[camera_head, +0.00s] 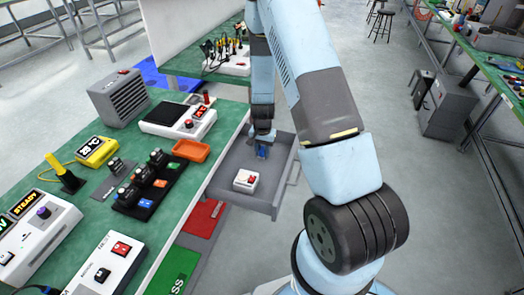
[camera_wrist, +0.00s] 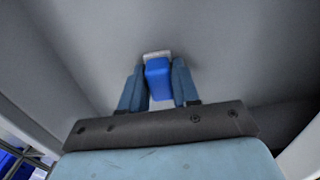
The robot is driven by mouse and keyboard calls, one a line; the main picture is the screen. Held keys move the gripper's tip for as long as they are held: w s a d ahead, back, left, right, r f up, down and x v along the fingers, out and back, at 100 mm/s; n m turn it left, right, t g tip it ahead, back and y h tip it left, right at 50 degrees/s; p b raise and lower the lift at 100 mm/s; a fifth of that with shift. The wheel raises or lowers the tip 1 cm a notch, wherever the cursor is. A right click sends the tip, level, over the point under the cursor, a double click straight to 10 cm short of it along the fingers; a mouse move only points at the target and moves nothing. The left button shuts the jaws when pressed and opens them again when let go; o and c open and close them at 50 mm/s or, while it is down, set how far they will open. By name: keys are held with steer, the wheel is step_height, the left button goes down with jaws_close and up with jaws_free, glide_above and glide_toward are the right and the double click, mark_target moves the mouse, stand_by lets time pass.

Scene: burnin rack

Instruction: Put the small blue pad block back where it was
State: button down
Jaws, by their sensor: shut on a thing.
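The small blue pad block (camera_wrist: 158,80) is between the two fingers of my gripper (camera_wrist: 158,86) in the wrist view. My gripper is shut on it. A pale grey edge shows just beyond the block's far end. In the head view my gripper (camera_head: 262,147) points down into the open grey drawer (camera_head: 232,156), near its back part. The block shows there only as a small blue patch at the fingertips. I cannot tell whether the block touches the drawer floor.
A white box with a red button (camera_head: 245,181) sits in the drawer, nearer than my gripper. The green bench (camera_head: 217,125) is left of the drawer, with an orange tray (camera_head: 191,150), a black rack of modules (camera_head: 150,187) and a grey vented box (camera_head: 119,97). Open floor lies right.

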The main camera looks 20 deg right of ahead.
steer(key=c, duration=0.8)
jaws_free()
steer(key=shift+r, duration=0.15)
step_height(320, 180, up, 12)
step_height(320, 180, up, 14)
steer(key=n+t, duration=0.1)
steer(key=n, duration=0.1)
glide_above(262, 149)
steer(key=s, duration=0.3)
steer(key=s+r+n+t, duration=0.1)
steer(key=s+r, duration=0.6)
steer(key=s, duration=0.1)
steer(key=s+r+n+t, duration=0.2)
steer(key=s+r, duration=0.5)
steer(key=s, duration=0.1)
steer(key=s+r+n+t, duration=0.1)
steer(key=s+r+n, duration=0.1)
steer(key=s+r, duration=0.5)
steer(key=shift+s+r+t, duration=0.15)
steer(key=shift+s+r, duration=0.05)
steer(key=shift+s, duration=0.35)
steer(key=shift+s+r+t, duration=0.15)
steer(key=shift+s+r, duration=0.05)
steer(key=shift+s, duration=0.35)
